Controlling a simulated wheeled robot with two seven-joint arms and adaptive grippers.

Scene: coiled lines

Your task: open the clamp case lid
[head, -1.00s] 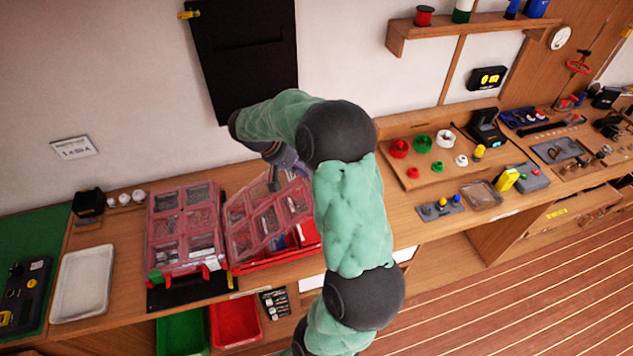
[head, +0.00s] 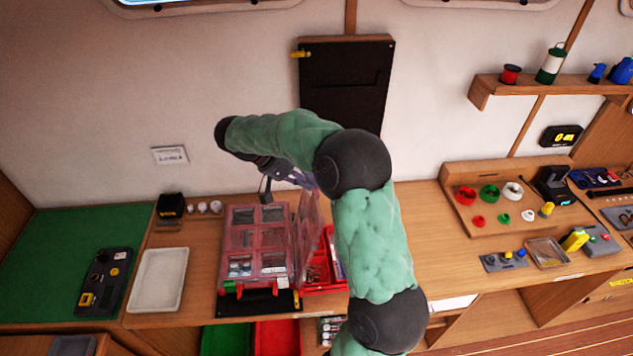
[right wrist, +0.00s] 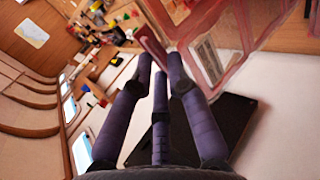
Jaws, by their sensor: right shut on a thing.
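The clamp case is a red case; its red tray (head: 322,272) shows in the head view, partly hidden behind my right arm. Its clear, pink-framed lid (head: 306,238) stands raised, close to upright, at the tray's left side. My right gripper (head: 290,178) is at the lid's top edge, its fingertips partly hidden by my arm. My left gripper is not in view.
A similar case (head: 257,243) with its lid down stands just left of the raised lid. A white tray (head: 158,280) and a green mat (head: 55,250) lie further left. A black panel (head: 346,85) hangs on the wall behind. Bench right of my arm is partly clear.

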